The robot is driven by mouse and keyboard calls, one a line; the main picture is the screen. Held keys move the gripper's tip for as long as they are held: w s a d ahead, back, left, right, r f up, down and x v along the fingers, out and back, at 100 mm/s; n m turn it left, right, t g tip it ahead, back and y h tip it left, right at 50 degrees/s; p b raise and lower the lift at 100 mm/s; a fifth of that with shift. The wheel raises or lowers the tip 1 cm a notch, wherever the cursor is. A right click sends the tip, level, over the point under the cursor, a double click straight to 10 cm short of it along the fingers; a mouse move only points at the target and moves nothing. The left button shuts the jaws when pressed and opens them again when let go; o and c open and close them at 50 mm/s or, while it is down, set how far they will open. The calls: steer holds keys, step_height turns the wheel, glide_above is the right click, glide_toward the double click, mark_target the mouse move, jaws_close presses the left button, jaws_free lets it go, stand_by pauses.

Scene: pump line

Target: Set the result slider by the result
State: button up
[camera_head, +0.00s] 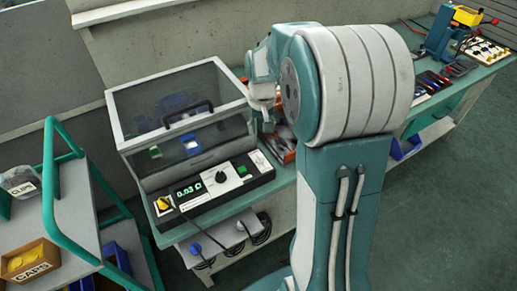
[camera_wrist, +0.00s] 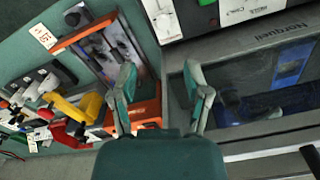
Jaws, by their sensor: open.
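The tester's black control panel (camera_head: 215,189) lies along the front of a clear-lidded box. It has a green lit display (camera_head: 188,189), a white plate with a black dial (camera_head: 221,177), small buttons and a yellow plug at its left end. The display seems to read 0.03, but its last character is unclear. I cannot make out the result slider for certain in either view. My gripper (camera_wrist: 160,68) is open and empty, its fingers spread above the bench; the arm largely hides it in the head view.
The clear lid (camera_head: 185,115) is closed, with a black handle and green and blue things inside. An orange tray (camera_wrist: 145,105) of parts is beside the tester. A shelf cart (camera_head: 75,205) stands left; a blue press (camera_head: 440,38) stands far right.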

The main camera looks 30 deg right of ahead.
mark_target(259, 154)
steer(key=f, duration=0.8)
steer(key=shift+a+f, duration=0.2)
steer(key=shift+f, duration=0.2)
steer(key=shift+d+f, duration=0.1)
steer(key=shift+f, duration=0.5)
steer(key=shift+a, duration=0.25)
